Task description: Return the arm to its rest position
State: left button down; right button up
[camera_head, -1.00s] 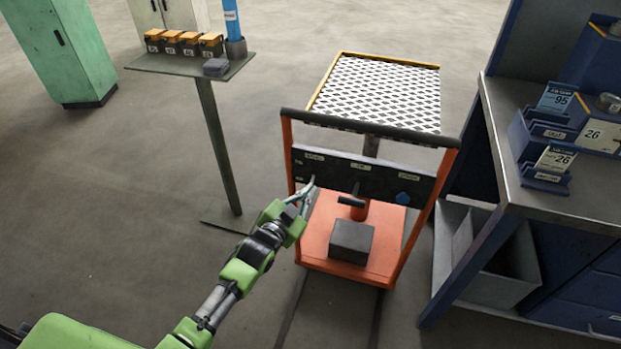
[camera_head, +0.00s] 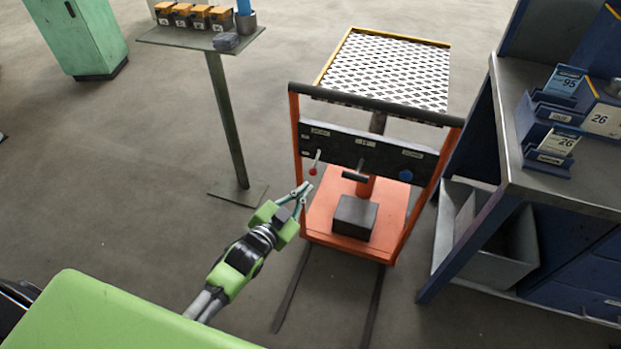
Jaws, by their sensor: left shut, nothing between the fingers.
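My left arm comes in from the lower left, green with grey joints. Its left gripper (camera_head: 304,190) is shut and empty, in front of the left post of the orange cart (camera_head: 322,222). The gripper is below a small lever with a red knob (camera_head: 313,171) on the cart's black panel (camera_head: 345,148) and looks apart from it. The panel also carries a black T-handle (camera_head: 355,175) and a blue knob (camera_head: 406,175). My right gripper is not in view.
A blue workbench (camera_head: 545,190) with card holders stands close on the right. A stand (camera_head: 215,44) with several yellow-topped boxes is at the upper left. The cart's patterned platform (camera_head: 390,70) lies behind the panel. Open floor is left of the cart.

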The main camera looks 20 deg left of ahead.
pick_arm(q)
jog(key=shift+s+f, duration=0.15)
jog(key=shift+s, duration=0.2)
dwell(0.3)
